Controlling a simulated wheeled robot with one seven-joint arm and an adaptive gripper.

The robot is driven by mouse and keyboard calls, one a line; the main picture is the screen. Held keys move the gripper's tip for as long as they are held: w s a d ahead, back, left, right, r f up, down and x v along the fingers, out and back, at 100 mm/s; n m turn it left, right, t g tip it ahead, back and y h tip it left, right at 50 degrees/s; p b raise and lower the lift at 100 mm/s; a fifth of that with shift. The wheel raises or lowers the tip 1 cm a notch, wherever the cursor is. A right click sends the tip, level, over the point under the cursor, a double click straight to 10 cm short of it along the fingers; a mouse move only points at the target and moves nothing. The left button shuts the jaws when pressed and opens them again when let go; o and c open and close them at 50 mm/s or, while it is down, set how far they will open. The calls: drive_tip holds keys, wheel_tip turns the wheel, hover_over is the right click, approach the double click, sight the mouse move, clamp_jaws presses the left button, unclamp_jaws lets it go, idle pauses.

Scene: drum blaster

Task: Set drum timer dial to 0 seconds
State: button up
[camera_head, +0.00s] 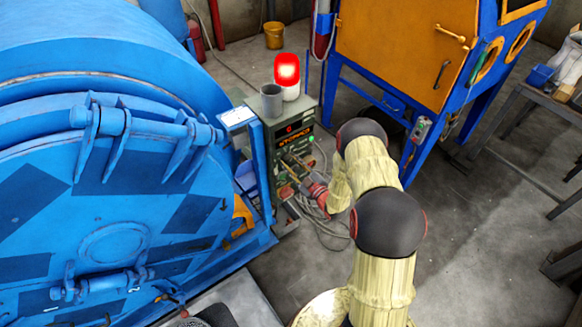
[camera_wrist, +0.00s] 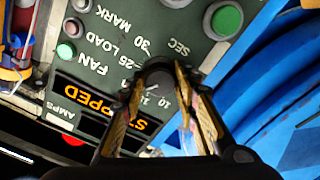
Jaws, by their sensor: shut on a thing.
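The grey-green control panel (camera_head: 288,141) stands right of the big blue drum. Its orange display (camera_wrist: 100,103) reads "STOPPED" and appears upside down in the wrist view. The dark timer dial (camera_wrist: 157,66) sits among printed numbers and the word "SEC". My gripper (camera_wrist: 159,84) has one finger on each side of the dial and is shut on it. In the head view my gripper (camera_head: 293,170) reaches the panel front from the right. The fingers cover part of the dial's scale, so I cannot read its setting.
The blue drum (camera_head: 110,190) fills the left side. A lit red lamp (camera_head: 287,72) and a grey cup (camera_head: 271,99) stand on top of the panel box. A green button (camera_wrist: 227,19) is close to the dial. An orange cabinet (camera_head: 400,50) stands behind; cables lie on the floor.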

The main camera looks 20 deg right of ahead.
drive_tip(key=n+b, duration=0.3)
drive_tip(key=shift+f+n, duration=0.1)
drive_tip(key=shift+n, duration=0.2)
drive_tip(key=n+b, duration=0.4)
drive_tip(key=shift+n, duration=0.3)
drive_tip(key=n+b, duration=0.4)
drive_tip(key=b, duration=0.1)
drive_tip(key=shift+f+n, duration=0.1)
drive_tip(key=shift+n, duration=0.2)
drive_tip(key=n+b, duration=0.3)
drive_tip(key=b, duration=0.1)
drive_tip(key=shift+n, duration=0.3)
drive_tip(key=n+b, duration=0.1)
drive_tip(key=n, duration=0.2)
drive_tip(key=shift+n+b, duration=0.3)
drive_tip(key=shift+b, duration=0.1)
drive_tip(key=n, duration=0.3)
drive_tip(key=shift+r+n, duration=0.2)
drive_tip(key=shift+n, duration=0.1)
drive_tip(key=n, duration=0.3)
drive_tip(key=shift+n, duration=2.2)
